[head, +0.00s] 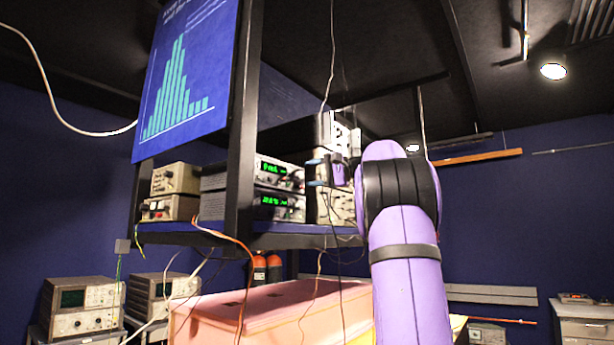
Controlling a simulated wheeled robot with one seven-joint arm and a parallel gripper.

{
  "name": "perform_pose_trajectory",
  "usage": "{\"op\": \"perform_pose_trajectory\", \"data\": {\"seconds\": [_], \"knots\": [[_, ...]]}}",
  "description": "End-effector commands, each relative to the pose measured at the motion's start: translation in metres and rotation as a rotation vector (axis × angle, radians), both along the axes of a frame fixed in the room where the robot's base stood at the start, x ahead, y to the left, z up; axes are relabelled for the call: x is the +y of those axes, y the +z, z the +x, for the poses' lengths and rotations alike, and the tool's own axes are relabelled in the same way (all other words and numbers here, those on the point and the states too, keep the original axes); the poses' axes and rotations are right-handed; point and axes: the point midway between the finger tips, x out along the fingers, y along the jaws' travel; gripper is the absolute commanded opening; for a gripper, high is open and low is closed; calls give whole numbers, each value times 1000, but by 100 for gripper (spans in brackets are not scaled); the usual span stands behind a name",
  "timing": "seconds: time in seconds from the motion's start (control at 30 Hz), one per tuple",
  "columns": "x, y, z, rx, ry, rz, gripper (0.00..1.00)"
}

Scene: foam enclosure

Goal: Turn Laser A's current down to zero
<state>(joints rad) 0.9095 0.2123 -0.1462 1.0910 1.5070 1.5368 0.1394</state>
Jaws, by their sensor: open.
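Two stacked instruments with green lit digits stand on the blue shelf: an upper unit (279,173) and a lower unit (279,206). Their labels are too small to read, so I cannot tell which is Laser A. Small knobs show on their fronts, but I cannot make out their settings. My gripper (311,172) is open and empty, its two fingers one above the other, pointing left. In the picture it is just right of the upper unit's front; I cannot tell whether it touches. My purple arm hides part of the shelf's right side.
Beige boxes (174,178) stand on the shelf (290,239) left of a black post (243,130). More pale instruments (334,205) stand behind my gripper. Orange and black cables hang over the shelf's front. A pink box (275,302) is below. A blue poster (187,75) hangs upper left.

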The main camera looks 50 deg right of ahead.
Motion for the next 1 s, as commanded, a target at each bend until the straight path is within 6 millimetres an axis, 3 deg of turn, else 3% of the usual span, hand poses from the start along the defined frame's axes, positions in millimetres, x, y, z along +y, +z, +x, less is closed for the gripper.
{"op": "perform_pose_trajectory", "data": {"seconds": [0.2, 0.4, 0.6, 1.0], "knots": [[-20, 3, -39, 0, -3, 0, 52], [-34, 6, -64, -1, -2, 0, 52], [-38, 7, -75, 0, 0, 0, 52], [-38, 7, -75, 0, 1, 0, 52]]}}
